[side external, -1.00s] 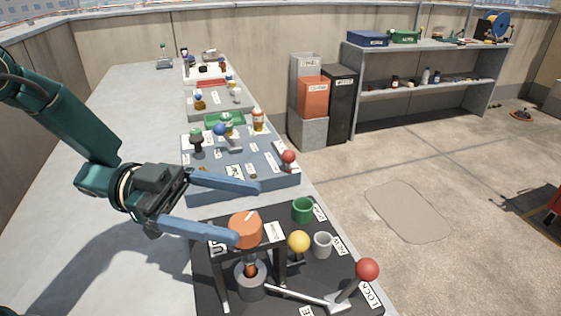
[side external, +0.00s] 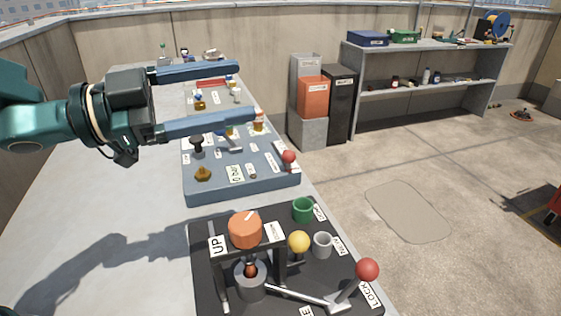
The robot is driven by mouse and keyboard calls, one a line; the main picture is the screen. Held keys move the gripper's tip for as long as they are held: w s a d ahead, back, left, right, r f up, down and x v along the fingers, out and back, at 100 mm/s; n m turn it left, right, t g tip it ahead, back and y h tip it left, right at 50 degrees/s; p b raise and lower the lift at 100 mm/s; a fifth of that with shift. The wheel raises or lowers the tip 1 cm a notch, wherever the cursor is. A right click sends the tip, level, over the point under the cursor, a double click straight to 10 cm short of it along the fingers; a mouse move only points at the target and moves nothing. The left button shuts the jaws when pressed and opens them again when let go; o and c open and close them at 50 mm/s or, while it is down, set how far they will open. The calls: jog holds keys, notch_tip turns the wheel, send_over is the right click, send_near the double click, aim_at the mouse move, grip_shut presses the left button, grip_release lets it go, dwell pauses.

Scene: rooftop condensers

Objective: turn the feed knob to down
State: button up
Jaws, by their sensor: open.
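The orange feed knob (side external: 245,229) sits on top of a black bracket on the near dark panel. A short white mark shows on its top face, toward the back right. A white UP label (side external: 217,245) is at the knob's left. Another white label (side external: 275,232) is at its right; its word reads like DOWN, seen at a slant. My gripper (side external: 245,91) is open and empty, its two blue fingers apart and pointing right. It is raised well above the bench, up the picture from the knob and clear of it.
Around the knob on the dark panel (side external: 205,290) stand a yellow ball (side external: 299,242), green cup (side external: 303,209), grey cup (side external: 322,245) and red-ended lever (side external: 367,270). A blue-grey panel (side external: 240,190) with knobs lies behind. The bench's left side is clear.

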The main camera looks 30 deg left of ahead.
jog(key=s+a+r+n+t+y, duration=0.1)
jog(key=s+a+n+t+y, duration=0.1)
jog(key=a+n+y, duration=0.6)
jog(key=shift+s+a+r+n+t+y, duration=0.2)
jog(key=shift+a+n+t+y, duration=0.3)
jog(key=shift+a+y, duration=0.75)
jog(key=shift+d, duration=0.15)
jog(key=shift+c, duration=0.2)
